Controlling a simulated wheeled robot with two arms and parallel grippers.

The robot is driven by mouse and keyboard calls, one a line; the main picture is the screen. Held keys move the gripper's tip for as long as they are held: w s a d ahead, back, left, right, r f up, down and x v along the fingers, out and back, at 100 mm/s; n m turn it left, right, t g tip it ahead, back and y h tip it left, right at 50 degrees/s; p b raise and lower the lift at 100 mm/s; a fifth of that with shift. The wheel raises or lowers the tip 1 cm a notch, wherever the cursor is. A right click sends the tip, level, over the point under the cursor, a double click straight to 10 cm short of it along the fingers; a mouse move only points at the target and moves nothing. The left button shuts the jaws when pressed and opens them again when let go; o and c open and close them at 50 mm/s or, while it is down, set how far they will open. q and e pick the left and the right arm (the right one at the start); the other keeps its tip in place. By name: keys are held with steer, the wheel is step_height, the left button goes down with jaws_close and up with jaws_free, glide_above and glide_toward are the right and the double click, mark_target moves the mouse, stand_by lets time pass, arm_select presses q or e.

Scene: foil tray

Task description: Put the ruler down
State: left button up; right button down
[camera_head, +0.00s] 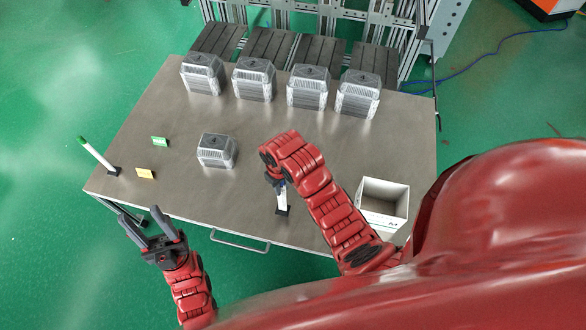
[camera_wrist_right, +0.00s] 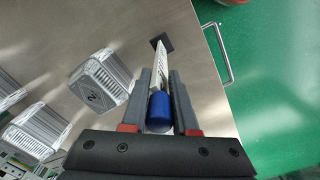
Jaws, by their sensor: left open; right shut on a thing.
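A white ruler (camera_head: 282,197) with a blue end is in my right gripper (camera_head: 277,180). In the right wrist view, the gripper (camera_wrist_right: 161,95) is shut on the ruler's blue end (camera_wrist_right: 160,108). The white part points down at a small black square (camera_head: 282,211) on the table, which also shows in the right wrist view (camera_wrist_right: 161,42). I cannot tell whether the ruler's lower end touches it. My left gripper (camera_head: 153,231) is open and empty, off the table's front left edge.
Another white stick with a green end (camera_head: 97,156) stands at the table's left. Green (camera_head: 160,142) and yellow (camera_head: 146,174) cards are nearby. A grey ribbed block (camera_head: 216,150) sits mid-table, with several more at the back. An open white box (camera_head: 383,202) is at right.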

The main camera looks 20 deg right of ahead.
steer(key=w+d+f+p, duration=0.4)
steer(key=w, duration=0.3)
steer(key=shift+w+d+f, duration=0.2)
steer(key=shift+w+d, duration=0.05)
steer(key=shift+w, duration=0.05)
stand_by(0.3)
steer(key=shift+f, duration=0.15)
steer(key=c, duration=0.7)
jaws_free()
